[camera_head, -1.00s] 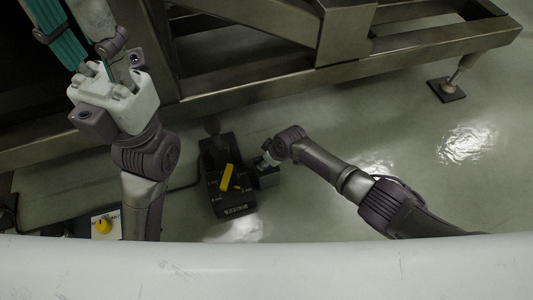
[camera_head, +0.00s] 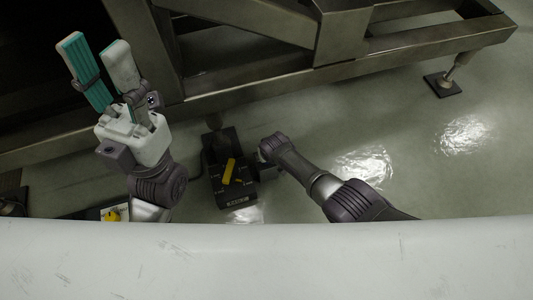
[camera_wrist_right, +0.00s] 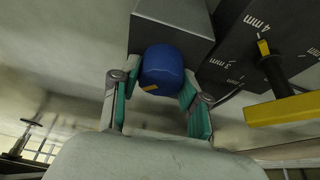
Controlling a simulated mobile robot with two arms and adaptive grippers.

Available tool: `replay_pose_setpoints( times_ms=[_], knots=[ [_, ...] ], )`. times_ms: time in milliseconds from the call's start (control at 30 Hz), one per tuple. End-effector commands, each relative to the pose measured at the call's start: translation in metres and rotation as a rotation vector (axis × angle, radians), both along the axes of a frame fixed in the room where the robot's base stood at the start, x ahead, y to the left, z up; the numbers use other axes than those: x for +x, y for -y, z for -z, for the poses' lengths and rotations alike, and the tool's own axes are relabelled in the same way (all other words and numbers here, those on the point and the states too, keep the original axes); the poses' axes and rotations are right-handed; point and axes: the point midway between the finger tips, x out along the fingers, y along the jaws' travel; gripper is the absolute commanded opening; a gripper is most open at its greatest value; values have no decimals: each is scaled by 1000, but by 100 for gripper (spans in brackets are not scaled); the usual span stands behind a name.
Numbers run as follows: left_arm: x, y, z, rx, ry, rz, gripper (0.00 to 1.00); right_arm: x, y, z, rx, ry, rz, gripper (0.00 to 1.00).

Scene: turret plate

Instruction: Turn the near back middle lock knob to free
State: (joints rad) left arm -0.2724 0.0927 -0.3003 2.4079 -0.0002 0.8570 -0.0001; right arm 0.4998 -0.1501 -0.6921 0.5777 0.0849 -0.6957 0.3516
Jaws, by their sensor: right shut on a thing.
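A blue knob (camera_wrist_right: 163,70) with a small yellow mark sits on the face of a dark grey block (camera_wrist_right: 175,25) in the right wrist view. My right gripper (camera_wrist_right: 160,86) is shut on the blue knob, with its teal-padded fingers on either side. In the head view this block (camera_head: 265,171) shows beside the black box, under my right wrist; the knob and the fingertips are hidden there. My left gripper (camera_head: 95,62) is open and empty at the upper left of the head view, its teal-padded fingers apart.
The black box (camera_head: 214,190) carries a yellow lever (camera_head: 229,170); the lever (camera_wrist_right: 285,109) and millimetre labels show close right of the knob in the wrist view. A metal frame (camera_head: 250,92) runs above. Another yellow knob (camera_head: 111,214) is at lower left.

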Motion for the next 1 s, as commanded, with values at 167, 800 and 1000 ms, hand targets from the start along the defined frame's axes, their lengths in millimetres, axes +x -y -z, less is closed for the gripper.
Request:
replay_pose_setpoints(
  times_ms=[167,800,1000],
  knots=[
    [0,0,0,0,1,0,40,0,-1,0,2,0,12,10],
    [0,0,1,0,-4,1,40,0,0,0,1,1,13,70],
    [1,0,2,2,-11,-1,40,0,0,-2,2,1,11,70]
  ],
)
